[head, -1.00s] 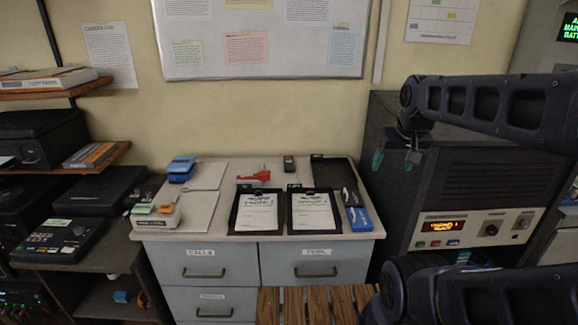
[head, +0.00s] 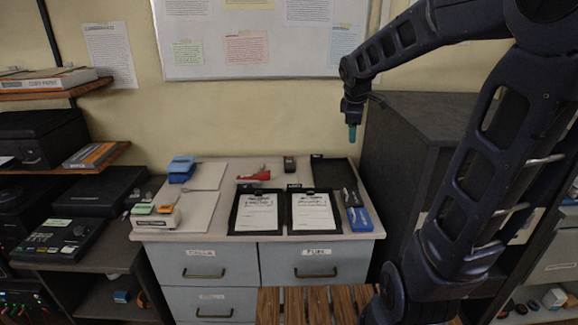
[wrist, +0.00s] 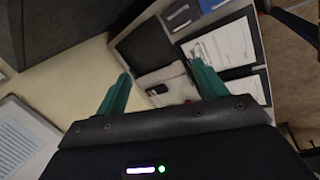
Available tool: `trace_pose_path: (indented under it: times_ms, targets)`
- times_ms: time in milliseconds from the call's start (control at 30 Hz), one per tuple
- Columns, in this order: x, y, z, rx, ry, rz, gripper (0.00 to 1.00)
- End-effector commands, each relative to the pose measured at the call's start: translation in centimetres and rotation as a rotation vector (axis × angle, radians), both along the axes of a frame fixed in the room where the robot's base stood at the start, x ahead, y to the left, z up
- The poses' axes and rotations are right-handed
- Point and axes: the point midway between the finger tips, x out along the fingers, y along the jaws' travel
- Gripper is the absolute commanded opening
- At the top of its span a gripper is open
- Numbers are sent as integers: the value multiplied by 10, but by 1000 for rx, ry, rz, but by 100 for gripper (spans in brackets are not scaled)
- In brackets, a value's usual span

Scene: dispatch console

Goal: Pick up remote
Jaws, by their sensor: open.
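A small dark object (head: 290,163), which may be the remote, lies at the back of the grey cabinet top, left of the black tray. It is too small to identify with certainty. In the wrist view the small dark object (wrist: 157,89) shows beyond and between my green fingers. My gripper (head: 352,133) hangs in the air above the right rear of the cabinet top, apart from everything on it. In the wrist view my gripper (wrist: 160,70) has its fingers spread with nothing between them.
The black tray (head: 332,166) lies at the back right. A red stapler-like item (head: 254,176) and two clipboards (head: 257,212) lie nearby, with a blue box (head: 359,219) at the right edge. A tall dark console (head: 408,130) stands right of the cabinet. The wall is close behind.

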Motion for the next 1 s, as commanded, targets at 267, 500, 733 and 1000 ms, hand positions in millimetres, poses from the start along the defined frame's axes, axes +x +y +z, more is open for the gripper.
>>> trace_pose_path:
  times_ms: [267, 500, 733, 1000]
  targets:
    - [79, 37, -24, -169, 66, 406, 71]
    - [142, 75, -53, -298, 110, 761, 71]
    - [198, 115, -91, -408, 139, 1097, 71]
    - [255, 165, -145, -525, 152, 1487, 71]
